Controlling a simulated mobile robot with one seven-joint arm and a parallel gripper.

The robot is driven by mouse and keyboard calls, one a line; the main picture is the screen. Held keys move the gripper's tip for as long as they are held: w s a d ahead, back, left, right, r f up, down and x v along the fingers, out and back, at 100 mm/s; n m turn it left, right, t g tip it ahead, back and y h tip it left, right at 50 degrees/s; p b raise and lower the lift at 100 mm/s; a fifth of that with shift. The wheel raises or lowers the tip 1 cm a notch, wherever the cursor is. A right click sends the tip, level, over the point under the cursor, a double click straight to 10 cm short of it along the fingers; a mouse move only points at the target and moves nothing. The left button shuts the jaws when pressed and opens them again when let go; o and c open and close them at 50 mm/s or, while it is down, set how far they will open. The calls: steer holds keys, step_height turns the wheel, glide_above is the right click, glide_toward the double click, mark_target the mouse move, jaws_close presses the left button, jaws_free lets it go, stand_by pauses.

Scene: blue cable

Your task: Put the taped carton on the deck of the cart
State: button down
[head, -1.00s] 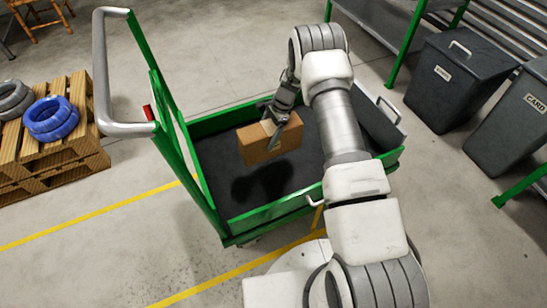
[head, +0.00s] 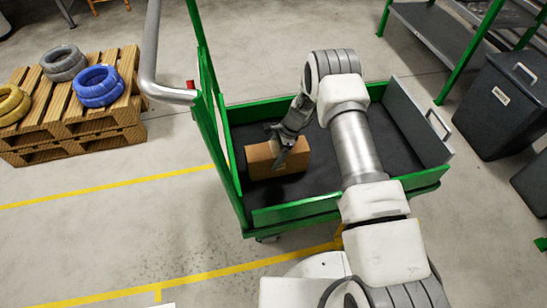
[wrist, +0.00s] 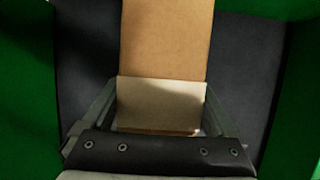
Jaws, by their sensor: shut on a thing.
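The brown taped carton (head: 262,162) is inside the green-railed cart, over the left part of its dark deck (head: 400,150). My gripper (head: 284,150) reaches down from above and is shut on the carton, with a finger on each side. In the wrist view, the carton (wrist: 166,40) and its pale tape strip (wrist: 162,95) lie between the fingers. The carton's shadow sits close against it; whether its underside touches the deck I cannot tell.
The cart has green side rails (head: 300,208), a tall grey push handle (head: 150,60) at left and a grey end panel (head: 415,120) at right. A pallet (head: 65,140) with tyres stands left. Dark bins (head: 495,105) and shelving stand right.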

steer(key=shift+f, duration=0.3)
steer(key=shift+f, duration=0.15)
jaws_free()
steer(key=shift+r, duration=0.4)
steer(key=p+v, duration=0.4)
steer(key=v, duration=0.7)
steer(key=shift+w+d+r, duration=0.1)
steer(key=shift+d+r, duration=0.1)
steer(key=shift+r, duration=0.15)
